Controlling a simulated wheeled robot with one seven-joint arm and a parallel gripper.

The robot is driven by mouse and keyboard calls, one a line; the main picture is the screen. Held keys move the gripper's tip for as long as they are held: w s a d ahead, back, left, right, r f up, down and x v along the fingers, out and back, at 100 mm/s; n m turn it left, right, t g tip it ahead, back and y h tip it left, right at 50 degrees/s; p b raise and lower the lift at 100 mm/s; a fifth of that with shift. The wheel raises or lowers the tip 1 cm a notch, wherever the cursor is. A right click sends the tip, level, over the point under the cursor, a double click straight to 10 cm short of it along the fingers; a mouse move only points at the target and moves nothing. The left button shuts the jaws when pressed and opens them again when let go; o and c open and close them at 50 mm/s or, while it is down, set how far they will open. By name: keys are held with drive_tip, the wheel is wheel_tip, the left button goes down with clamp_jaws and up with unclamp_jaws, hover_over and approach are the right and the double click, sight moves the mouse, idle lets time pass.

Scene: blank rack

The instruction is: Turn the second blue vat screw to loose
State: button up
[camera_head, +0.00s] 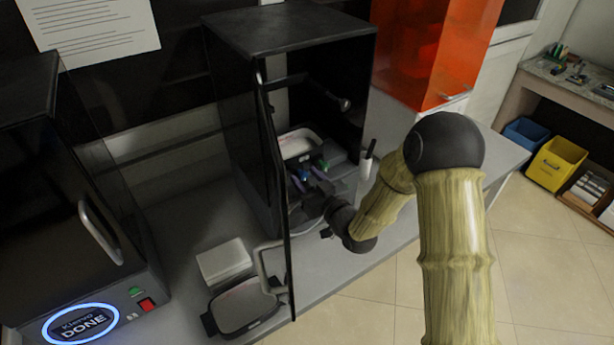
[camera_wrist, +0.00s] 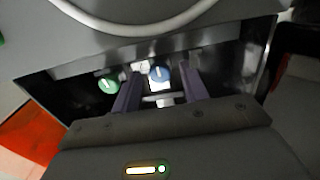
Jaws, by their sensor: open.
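A blue screw (camera_head: 304,173) shows inside the open black cabinet, at the front of the vat holder in the head view. Only one blue screw is visible.
The black cabinet (camera_head: 290,32) has its door swung open beside my arm. A pale tray (camera_head: 298,145) lies inside. A white box (camera_head: 224,258) and a dark-rimmed vat (camera_head: 245,306) stand on the counter. A black machine (camera_head: 60,190) reading DONE stands left.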

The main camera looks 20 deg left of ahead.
drive_tip(key=shift+w+a, duration=0.1)
drive_tip(key=shift+a, duration=0.05)
drive_tip(key=c, duration=0.9)
drive_tip(key=shift+c, duration=0.2)
